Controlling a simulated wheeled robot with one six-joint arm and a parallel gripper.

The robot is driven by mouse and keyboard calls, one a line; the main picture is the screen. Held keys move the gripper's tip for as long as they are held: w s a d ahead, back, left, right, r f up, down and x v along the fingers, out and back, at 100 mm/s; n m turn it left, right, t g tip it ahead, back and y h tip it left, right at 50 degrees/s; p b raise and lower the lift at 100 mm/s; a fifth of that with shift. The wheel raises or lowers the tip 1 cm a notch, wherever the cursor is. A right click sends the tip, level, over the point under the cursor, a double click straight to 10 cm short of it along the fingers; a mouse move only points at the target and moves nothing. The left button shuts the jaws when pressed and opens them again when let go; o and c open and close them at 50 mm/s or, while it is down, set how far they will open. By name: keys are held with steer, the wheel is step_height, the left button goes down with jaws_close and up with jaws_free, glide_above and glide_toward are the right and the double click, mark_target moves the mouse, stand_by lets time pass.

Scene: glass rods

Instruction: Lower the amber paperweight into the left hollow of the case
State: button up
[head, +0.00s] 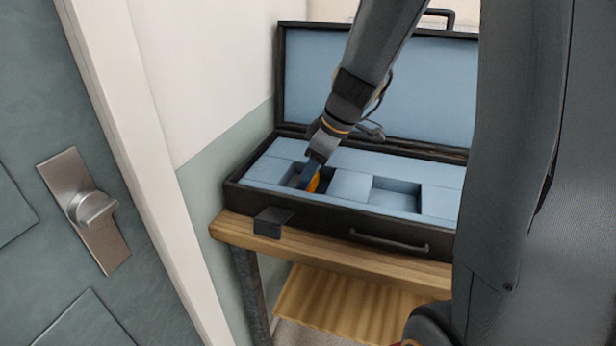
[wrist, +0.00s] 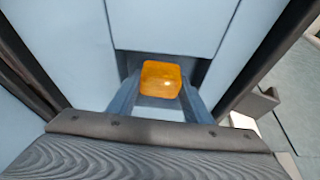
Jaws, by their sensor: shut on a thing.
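The amber paperweight (wrist: 161,79) is a rounded orange block held between the two fingers of my gripper (wrist: 160,92) in the wrist view. In the head view a sliver of the paperweight (head: 314,183) shows at the fingertips of my gripper (head: 309,180), at the left hollow (head: 291,180) of the case. The open black case (head: 330,215) has pale blue foam. The paperweight appears at or just inside the hollow's opening; whether it touches the bottom is hidden. The right hollow (head: 398,195) is empty.
The case stands on a wooden table (head: 330,257), its lid (head: 420,85) raised at the back. A dark block-like latch (head: 272,222) juts from the case's front left. A door with a metal handle (head: 92,208) is at the left.

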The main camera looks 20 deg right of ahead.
steer(key=o, duration=1.3)
steer(key=shift+o, duration=0.2)
